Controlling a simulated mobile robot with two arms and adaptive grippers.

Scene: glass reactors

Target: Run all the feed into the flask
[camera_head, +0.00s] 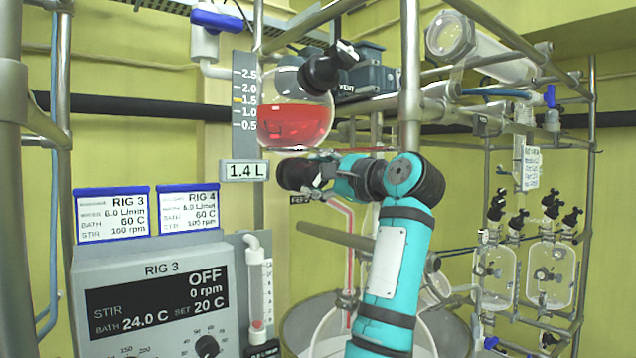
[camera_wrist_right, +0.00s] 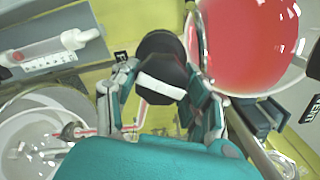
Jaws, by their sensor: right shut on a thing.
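The round glass feed vessel (camera_head: 297,118) holds red liquid, with its level near the 1.5 mark on the scale (camera_head: 244,105); the display (camera_head: 244,170) below reads 1.4 L. It also shows at the upper right of the wrist view (camera_wrist_right: 250,45). My right gripper (camera_head: 312,180) is just below the vessel. Its fingers are shut on a black valve knob (camera_wrist_right: 163,75) with a white band. A red line runs down a clear tube (camera_head: 349,250) towards a large wide vessel (camera_head: 425,322) behind my arm. My left gripper is not in view.
A grey control panel (camera_head: 160,275) reads RIG 3, stir OFF, bath 24.0 C, set 20 C. Two label cards (camera_head: 112,213) stand on it. Metal poles (camera_head: 410,70) and horizontal bars surround my arm. Smaller glass vessels (camera_head: 495,272) hang at the right.

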